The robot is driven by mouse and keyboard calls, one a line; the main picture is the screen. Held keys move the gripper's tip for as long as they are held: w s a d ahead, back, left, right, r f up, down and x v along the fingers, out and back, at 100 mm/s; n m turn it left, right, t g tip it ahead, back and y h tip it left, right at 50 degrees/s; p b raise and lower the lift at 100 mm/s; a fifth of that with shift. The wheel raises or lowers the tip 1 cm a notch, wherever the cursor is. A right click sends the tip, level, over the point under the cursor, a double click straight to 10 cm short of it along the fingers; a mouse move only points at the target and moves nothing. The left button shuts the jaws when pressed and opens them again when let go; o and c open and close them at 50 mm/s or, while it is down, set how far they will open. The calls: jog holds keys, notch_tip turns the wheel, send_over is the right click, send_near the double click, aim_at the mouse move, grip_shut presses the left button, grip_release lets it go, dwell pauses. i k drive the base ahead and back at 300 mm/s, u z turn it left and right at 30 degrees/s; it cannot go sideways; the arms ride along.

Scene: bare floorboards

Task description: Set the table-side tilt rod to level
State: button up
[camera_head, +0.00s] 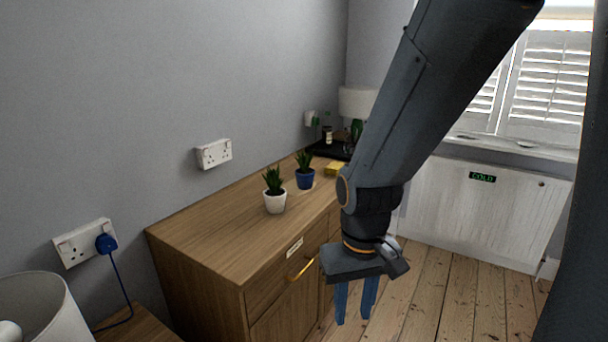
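White louvred shutters (548,95) cover the window at the upper right. Their slats look tilted, with bright gaps showing between some of them. A tilt rod cannot be clearly made out at this size, and part of the left shutter is hidden behind my arm. My gripper (353,318) hangs pointing down over the floor beside the wooden cabinet, well below and apart from the shutters. Its two blue fingers are apart with nothing between them.
The wooden cabinet (215,235) holds a white-potted plant (275,200), a blue-potted plant (305,178), a yellow item (335,168) and a lamp (357,102). A white panel marked COLD (470,215) stands below the windowsill (515,148). Floorboards (440,300) before it are clear.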

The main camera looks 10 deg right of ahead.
aim_at(566, 43)
jog(key=z, duration=0.1)
jog(key=i, duration=0.2)
jog(key=z, duration=0.95)
jog(key=i, duration=1.6)
jog(key=z, duration=1.05)
jog(key=i, duration=2.5)
jog(key=u, duration=0.1)
